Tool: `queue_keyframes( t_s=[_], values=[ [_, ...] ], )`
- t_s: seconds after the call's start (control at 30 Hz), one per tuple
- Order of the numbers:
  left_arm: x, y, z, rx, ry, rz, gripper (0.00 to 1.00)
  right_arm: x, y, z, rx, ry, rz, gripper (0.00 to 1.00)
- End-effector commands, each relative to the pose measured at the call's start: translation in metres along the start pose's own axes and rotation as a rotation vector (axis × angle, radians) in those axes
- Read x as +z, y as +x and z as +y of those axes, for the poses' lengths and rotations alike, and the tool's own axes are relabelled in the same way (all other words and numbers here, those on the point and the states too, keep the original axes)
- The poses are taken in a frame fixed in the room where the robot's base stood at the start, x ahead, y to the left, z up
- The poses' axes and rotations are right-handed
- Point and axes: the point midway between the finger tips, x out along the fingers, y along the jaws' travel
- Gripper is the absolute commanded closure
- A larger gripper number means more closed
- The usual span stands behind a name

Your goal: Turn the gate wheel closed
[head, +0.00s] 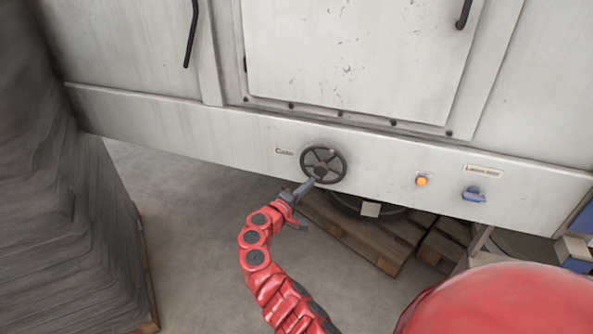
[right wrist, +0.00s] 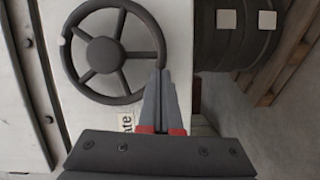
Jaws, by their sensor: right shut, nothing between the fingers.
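The gate wheel (head: 323,150) is a dark spoked handwheel on the pale front panel of the machine, below a large door. In the right wrist view the wheel (right wrist: 103,52) fills the upper left, and its rim and spokes show clearly. My right gripper (head: 315,178) is shut, with its fingertips at the lower rim of the wheel. In the right wrist view the closed fingers (right wrist: 161,75) reach the rim's edge with nothing between them. I cannot tell whether they touch it. A small label partly shows beside the wheel. My left gripper is not in view.
An orange button (head: 421,181) and a blue switch (head: 473,194) sit on the panel to the right. Wooden pallets (head: 355,232) lie under the machine. A tall grey stack (head: 62,200) stands on the left. Bare floor lies between the stack and my arm.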

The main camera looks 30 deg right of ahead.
Motion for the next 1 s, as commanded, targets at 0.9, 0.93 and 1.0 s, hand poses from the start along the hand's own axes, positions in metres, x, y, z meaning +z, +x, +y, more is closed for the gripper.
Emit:
queue_keyframes(
  t_s=[0.9, 0.93, 1.0],
  values=[
    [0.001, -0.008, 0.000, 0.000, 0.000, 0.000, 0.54, 0.012, 0.004, -0.002, 0.051, -0.155, -0.003, 1.00],
    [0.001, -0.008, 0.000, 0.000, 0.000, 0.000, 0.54, 0.012, 0.005, -0.002, 0.051, -0.157, -0.003, 1.00],
    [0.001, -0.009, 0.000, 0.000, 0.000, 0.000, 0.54, 0.012, 0.005, -0.002, 0.053, -0.161, -0.003, 1.00]
  ],
)
